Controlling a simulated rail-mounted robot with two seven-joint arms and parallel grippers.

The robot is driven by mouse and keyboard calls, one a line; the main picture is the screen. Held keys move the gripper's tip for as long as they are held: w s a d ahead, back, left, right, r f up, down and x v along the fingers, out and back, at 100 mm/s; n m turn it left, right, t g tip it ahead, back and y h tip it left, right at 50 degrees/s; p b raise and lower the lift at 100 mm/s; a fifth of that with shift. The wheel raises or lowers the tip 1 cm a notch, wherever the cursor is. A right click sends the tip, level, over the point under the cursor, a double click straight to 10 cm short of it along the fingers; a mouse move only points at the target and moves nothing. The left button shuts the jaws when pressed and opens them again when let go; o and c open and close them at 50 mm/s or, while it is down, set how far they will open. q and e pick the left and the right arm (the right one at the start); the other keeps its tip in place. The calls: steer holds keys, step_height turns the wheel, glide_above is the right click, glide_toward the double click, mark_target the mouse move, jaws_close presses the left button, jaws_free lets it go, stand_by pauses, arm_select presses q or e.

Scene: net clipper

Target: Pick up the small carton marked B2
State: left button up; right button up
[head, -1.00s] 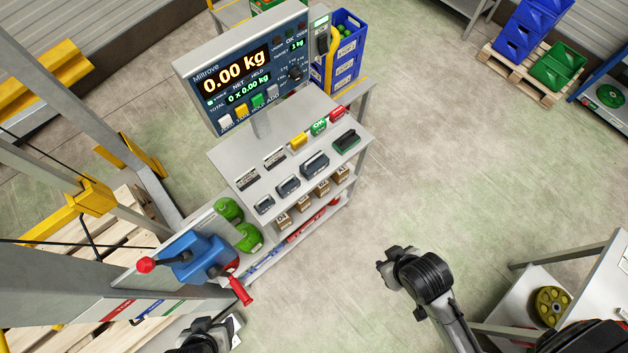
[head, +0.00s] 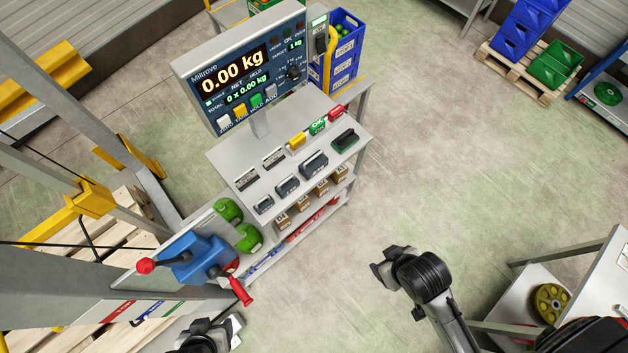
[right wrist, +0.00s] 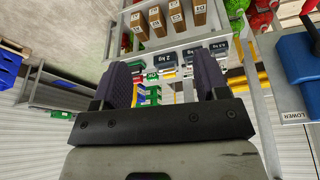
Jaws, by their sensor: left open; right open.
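Several small brown cartons stand in a row on the shelf under the cart's top, among them one at the left end (head: 283,220) and one second from the right (head: 322,187). The row also shows upside down at the top of the right wrist view (right wrist: 155,22). My right gripper (head: 380,270) is open and empty, right of the cart and apart from the cartons; its spread fingers show in the right wrist view (right wrist: 165,85). My left gripper (head: 234,330) is open at the bottom, below the red-handled blue device.
The grey cart (head: 225,145) carries dark weights and a scale display (head: 245,80). A blue device (head: 195,258) with red handles stands at the cart's near left. Open floor lies right of the cart; another table (head: 595,285) stands lower right.

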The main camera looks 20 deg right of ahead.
steer(key=o, duration=0.6)
steer(key=shift+d, duration=0.1)
